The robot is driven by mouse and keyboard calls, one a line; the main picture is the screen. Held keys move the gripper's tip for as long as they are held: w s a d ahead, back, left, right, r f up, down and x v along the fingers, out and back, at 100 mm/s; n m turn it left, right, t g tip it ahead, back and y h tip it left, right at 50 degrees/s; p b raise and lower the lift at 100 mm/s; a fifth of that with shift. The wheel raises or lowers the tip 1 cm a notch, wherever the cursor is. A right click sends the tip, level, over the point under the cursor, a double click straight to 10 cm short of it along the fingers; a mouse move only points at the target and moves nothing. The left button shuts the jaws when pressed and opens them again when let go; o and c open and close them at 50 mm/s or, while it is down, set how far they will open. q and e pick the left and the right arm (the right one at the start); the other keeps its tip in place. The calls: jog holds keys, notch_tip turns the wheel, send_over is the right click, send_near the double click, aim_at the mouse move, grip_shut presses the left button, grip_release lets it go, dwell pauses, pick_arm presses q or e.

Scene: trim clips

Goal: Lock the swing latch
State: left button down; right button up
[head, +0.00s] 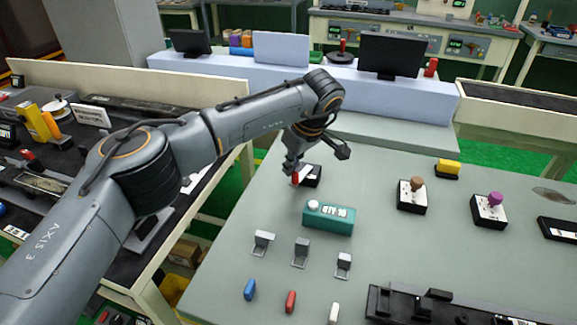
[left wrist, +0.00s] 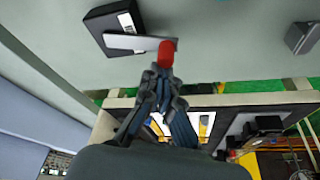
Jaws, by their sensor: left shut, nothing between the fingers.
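The swing latch is a black box (head: 313,181) with a flat light-grey lever (head: 306,172) that ends in a red knob (head: 295,179). It sits at the table's far left part. In the left wrist view the box (left wrist: 98,28) is at the top, its lever (left wrist: 128,42) reaches right past the box's edge, and the red knob (left wrist: 167,53) is at the lever's end. My left gripper (head: 290,167) is shut and empty, its fingertips (left wrist: 162,72) right at the knob. I cannot tell whether they touch it. My right gripper is not in view.
A teal box (head: 328,221) with a white button stands just in front of the latch. Several small grey brackets (head: 301,252) and coloured pegs (head: 291,301) lie nearer. Joystick boxes (head: 411,197) stand to the right.

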pick_arm(q)
jog(key=shift+s+d, duration=0.5)
jog(key=shift+d, duration=0.05)
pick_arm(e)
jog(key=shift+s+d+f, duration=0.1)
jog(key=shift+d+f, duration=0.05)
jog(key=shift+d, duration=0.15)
pick_arm(q)
jog(key=shift+d, duration=0.1)
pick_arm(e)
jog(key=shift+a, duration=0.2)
pick_arm(q)
jog(key=shift+s, duration=0.1)
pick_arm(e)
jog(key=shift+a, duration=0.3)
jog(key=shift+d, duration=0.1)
